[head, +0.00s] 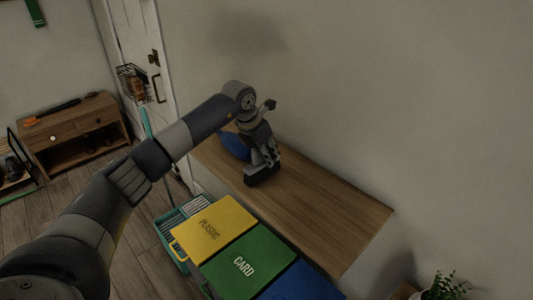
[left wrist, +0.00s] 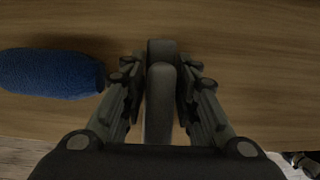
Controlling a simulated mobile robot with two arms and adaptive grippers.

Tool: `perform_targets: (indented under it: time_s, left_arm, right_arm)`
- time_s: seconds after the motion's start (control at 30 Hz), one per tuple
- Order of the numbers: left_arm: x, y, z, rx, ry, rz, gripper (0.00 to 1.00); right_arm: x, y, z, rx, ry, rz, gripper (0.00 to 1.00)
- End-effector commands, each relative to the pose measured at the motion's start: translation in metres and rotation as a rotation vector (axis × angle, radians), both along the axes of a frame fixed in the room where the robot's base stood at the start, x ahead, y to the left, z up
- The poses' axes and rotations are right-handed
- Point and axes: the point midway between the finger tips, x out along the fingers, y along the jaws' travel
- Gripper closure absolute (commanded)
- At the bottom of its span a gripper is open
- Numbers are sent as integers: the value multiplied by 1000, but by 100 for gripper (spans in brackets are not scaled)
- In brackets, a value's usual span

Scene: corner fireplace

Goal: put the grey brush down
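The grey brush (left wrist: 161,95) is between the two fingers of my left gripper (left wrist: 161,82), with the finger pads against its sides. In the head view, my left gripper (head: 262,158) points down over the wooden top (head: 335,215), and the dark end of the brush (head: 262,176) shows below the fingers. The brush end is at or just above the wood; I cannot tell whether it touches. My right gripper is in neither view.
A blue rounded object (left wrist: 50,73) lies on the wood left of the brush, and it shows partly behind my arm in the head view (head: 235,146). Yellow (head: 213,229), green (head: 246,262) and blue (head: 303,284) bin lids stand along the front. The wood's right part is clear.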

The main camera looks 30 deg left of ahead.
Motion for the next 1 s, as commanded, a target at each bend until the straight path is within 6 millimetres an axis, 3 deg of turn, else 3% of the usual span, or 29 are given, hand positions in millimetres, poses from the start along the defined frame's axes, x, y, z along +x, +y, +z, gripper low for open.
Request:
perform_targets:
  time_s: [0.2, 0.5, 1.0]
  left_arm:
    - [0, 0, 0, 0, 1, 0, 53]
    - [-1, 1, 7, 1, -1, 0, 53]
    - [-36, 13, 95, 0, -3, 2, 53]
  right_arm:
    - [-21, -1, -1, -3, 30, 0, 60]
    - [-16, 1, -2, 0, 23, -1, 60]
    - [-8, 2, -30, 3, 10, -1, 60]
